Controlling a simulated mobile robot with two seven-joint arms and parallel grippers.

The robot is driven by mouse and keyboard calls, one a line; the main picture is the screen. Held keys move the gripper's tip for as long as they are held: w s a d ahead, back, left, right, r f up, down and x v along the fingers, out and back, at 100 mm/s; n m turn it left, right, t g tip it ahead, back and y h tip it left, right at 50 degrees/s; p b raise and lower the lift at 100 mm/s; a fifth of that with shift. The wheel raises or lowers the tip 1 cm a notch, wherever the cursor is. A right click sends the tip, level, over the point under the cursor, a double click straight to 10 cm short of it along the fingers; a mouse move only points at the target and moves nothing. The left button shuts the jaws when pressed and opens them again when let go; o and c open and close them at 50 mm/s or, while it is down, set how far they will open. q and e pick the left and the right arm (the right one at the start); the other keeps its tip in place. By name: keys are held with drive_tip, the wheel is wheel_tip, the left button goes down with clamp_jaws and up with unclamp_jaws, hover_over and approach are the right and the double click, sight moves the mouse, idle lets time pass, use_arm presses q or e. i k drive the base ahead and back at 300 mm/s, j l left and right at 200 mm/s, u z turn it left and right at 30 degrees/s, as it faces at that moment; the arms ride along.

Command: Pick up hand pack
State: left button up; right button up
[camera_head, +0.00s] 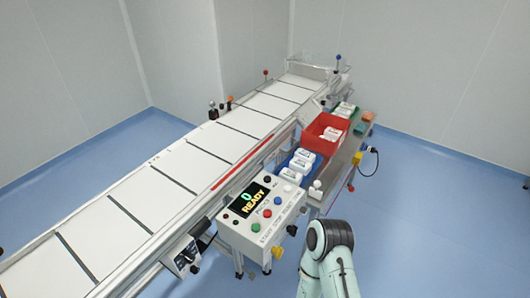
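Small white packs lie in coloured bins on a side shelf right of the conveyor. Some white packs (303,158) are in the blue bin (285,161), others (331,134) are in the red bin (313,132), and more (345,108) are in a green bin behind. They are too small for me to read labels or tell which is the hand pack. A link of one of my arms shows at the bottom, right of centre. Neither of my grippers is in view.
A long white conveyor (196,163) with dark cross bars runs from lower left to the back. A control box (264,224) with a READY display and coloured buttons stands at its near side. White bottles (316,188) stand near the blue bin. Blue floor (440,210) is clear at right.

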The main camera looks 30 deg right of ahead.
sight(309, 157)
drive_tip(key=l+u, duration=0.45)
drive_tip(key=k+l+u, duration=0.15)
drive_tip(key=l+u, duration=0.25)
drive_tip(key=k+l+u, duration=0.15)
drive_tip(key=l, duration=0.2)
drive_tip(key=k+l+u, duration=0.2)
drive_tip(key=l, duration=0.2)
drive_tip(key=k+l+u, duration=0.15)
drive_tip(key=l, duration=0.2)
drive_tip(key=k+l, duration=0.15)
drive_tip(key=l, duration=0.15)
drive_tip(key=k+l+u, duration=0.1)
drive_tip(key=l, duration=0.25)
drive_tip(key=k+l, duration=0.25)
drive_tip(key=l+u, duration=0.05)
